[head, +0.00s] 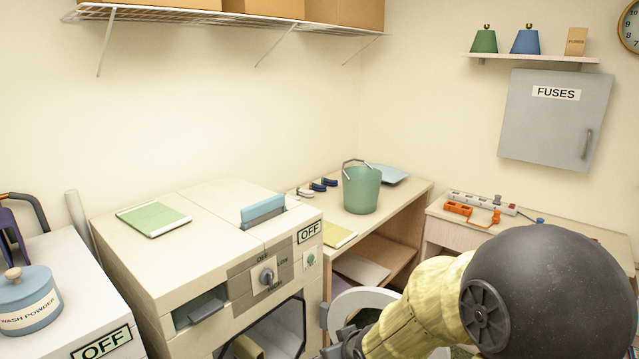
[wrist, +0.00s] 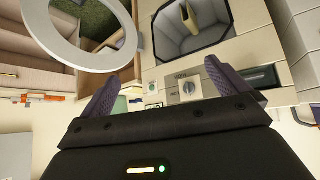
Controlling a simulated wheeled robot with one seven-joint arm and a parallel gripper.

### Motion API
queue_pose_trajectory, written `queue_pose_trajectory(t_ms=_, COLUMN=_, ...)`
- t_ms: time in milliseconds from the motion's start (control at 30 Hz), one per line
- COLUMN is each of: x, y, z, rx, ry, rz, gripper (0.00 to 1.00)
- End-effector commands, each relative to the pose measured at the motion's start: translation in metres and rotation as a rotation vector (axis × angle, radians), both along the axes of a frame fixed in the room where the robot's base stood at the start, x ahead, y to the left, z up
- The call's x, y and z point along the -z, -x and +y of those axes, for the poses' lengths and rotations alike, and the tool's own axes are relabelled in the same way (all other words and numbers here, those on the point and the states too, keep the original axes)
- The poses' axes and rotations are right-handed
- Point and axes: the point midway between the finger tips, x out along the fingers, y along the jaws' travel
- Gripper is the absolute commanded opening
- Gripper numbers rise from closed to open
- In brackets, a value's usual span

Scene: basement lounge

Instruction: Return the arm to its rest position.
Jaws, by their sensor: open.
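My arm shows at the lower right of the head view, with a pale yellow link and a large dark round joint. My gripper (head: 345,347) is partly cut off at the bottom edge there, in front of the machine (head: 215,255) with the dial. In the wrist view my gripper (wrist: 160,84) has its two purple-grey fingers spread wide apart, with nothing held between them. Beyond the fingers that view shows the machine's front upside down, with its dial (wrist: 188,88) and dark opening (wrist: 172,42).
A pale round ring (head: 342,303), like an open door, is close to my gripper; it also shows in the wrist view (wrist: 66,49). A green bucket (head: 361,190) stands on the wooden counter. A bench (head: 600,238) with a power strip (head: 482,202) is behind my arm.

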Motion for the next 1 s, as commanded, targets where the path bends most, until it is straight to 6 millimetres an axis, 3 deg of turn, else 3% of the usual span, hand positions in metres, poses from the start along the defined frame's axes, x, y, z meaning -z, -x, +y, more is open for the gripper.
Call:
queue_pose_trajectory(t_ms=33, x=-0.01, y=0.016, z=-0.024, rx=0.068, ry=0.024, rz=0.061, gripper=1.0)
queue_pose_trajectory(t_ms=100, x=-0.013, y=0.041, z=-0.053, rx=0.158, ry=0.048, rz=0.156, gripper=1.0)
queue_pose_trajectory(t_ms=200, x=-0.019, y=0.081, z=-0.085, rx=0.279, ry=0.059, rz=0.294, gripper=1.0)
queue_pose_trajectory(t_ms=300, x=-0.023, y=0.114, z=-0.102, rx=0.362, ry=0.052, rz=0.401, gripper=1.0)
queue_pose_trajectory(t_ms=400, x=-0.024, y=0.133, z=-0.109, rx=0.404, ry=0.043, rz=0.461, gripper=1.0)
queue_pose_trajectory(t_ms=833, x=-0.022, y=0.136, z=-0.11, rx=0.41, ry=0.041, rz=0.474, gripper=1.0)
queue_pose_trajectory(t_ms=867, x=-0.022, y=0.136, z=-0.11, rx=0.409, ry=0.042, rz=0.474, gripper=0.98)
queue_pose_trajectory(t_ms=1000, x=-0.022, y=0.136, z=-0.11, rx=0.409, ry=0.042, rz=0.474, gripper=0.71)
